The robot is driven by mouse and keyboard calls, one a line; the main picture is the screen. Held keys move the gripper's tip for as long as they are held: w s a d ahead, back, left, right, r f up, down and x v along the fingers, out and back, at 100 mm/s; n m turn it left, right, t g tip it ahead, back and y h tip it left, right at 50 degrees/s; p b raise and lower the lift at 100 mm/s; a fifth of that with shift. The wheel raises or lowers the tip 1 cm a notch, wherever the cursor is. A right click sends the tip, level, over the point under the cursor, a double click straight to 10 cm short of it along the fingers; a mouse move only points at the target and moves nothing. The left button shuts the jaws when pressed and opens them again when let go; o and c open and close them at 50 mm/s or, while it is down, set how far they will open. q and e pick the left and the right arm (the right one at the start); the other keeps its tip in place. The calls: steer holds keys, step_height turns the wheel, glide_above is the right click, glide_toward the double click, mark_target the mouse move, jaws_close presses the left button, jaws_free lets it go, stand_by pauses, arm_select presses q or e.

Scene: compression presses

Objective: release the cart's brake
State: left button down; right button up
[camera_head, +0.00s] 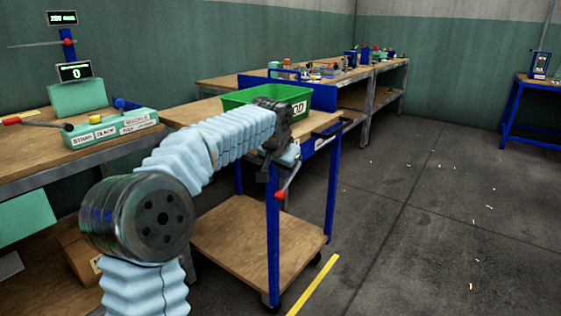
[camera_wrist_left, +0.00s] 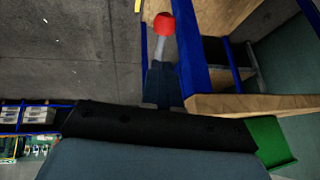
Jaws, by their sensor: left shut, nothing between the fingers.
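The cart (camera_head: 272,235) has blue legs, a wooden top and a wooden lower shelf. Its brake lever has a red ball knob (camera_head: 281,195) beside the near blue leg. The red knob also shows at the top of the left wrist view (camera_wrist_left: 164,24), on a short grey rod. My left gripper (camera_head: 268,170) points down at the cart's near end, just above the knob. In the left wrist view its dark fingers (camera_wrist_left: 163,72) are shut and empty, close to the rod. I cannot tell whether they touch it. My right gripper is not in view.
A green bin (camera_head: 240,99) with a partly hidden label stands on the cart top. A workbench (camera_head: 60,165) with a press and a green control box (camera_head: 110,127) stands at left. Long benches stand behind. The floor at right (camera_head: 430,220) is mostly clear, with small scraps.

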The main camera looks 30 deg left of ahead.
mark_target(287, 183)
arm_select(q)
steer(key=shift+x, duration=2.25)
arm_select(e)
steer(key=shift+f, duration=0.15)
